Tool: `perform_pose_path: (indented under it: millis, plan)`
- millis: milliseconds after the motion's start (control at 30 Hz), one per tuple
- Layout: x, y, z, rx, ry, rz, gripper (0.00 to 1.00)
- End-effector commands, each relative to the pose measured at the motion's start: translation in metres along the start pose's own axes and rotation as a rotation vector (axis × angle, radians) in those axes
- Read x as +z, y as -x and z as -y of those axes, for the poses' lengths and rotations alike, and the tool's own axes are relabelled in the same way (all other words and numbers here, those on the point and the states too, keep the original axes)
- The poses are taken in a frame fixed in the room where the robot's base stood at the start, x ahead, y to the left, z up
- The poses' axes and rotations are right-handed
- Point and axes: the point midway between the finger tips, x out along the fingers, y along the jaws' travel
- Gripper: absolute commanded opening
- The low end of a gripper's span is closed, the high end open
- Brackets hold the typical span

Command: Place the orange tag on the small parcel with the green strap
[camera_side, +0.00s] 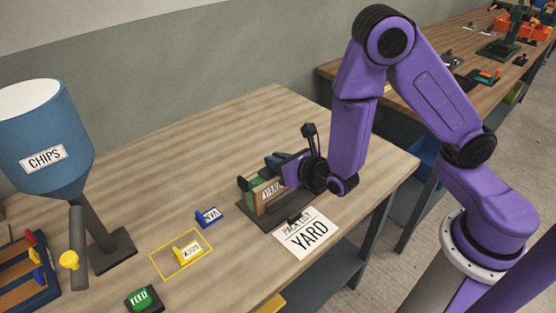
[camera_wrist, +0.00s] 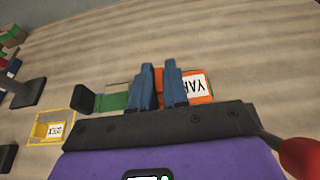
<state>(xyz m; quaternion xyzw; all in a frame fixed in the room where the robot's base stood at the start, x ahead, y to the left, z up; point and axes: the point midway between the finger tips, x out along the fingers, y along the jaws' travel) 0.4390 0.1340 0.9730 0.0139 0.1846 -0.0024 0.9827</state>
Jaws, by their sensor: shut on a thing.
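My gripper (camera_side: 284,166) is low over the table, its blue fingers shut on the orange tag. In the wrist view the fingers (camera_wrist: 160,88) stand either side of an orange part, and the orange tag (camera_wrist: 208,98) shows its white YARD label to the right. In the side view the label (camera_side: 272,190) shows at the small parcel. The parcel (camera_side: 258,204) with the green strap (camera_side: 255,184) sits on a dark base; the strap also shows left of the fingers in the wrist view (camera_wrist: 112,101). The gripper hides part of the parcel. I cannot tell whether the tag rests on it.
A YARD pack list card (camera_side: 307,234) lies in front. A blue tag (camera_side: 208,216) and a yellow tag (camera_side: 187,250) in a yellow outline stand left. A green FEED button (camera_side: 143,298), a CHIPS hopper (camera_side: 45,135) and a rack (camera_side: 28,272) are further left. The table behind is clear.

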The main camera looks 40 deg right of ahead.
Motion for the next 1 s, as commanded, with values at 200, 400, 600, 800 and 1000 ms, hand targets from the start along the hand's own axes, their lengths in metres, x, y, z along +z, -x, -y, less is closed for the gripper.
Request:
perform_pose_path:
  millis: [200,400,600,800,1000]
  plan:
    - [-0.012,-0.002,0.001,-0.001,0.012,-0.029,0.37]
    - [-0.012,-0.001,-0.001,0.007,0.017,-0.03,0.4]
    - [-0.01,0.001,-0.003,0.012,0.02,-0.03,0.4]
    - [-0.003,0.02,-0.005,0.017,0.023,-0.032,0.4]
    - [0.0,0.049,-0.002,0.008,0.014,-0.024,0.4]
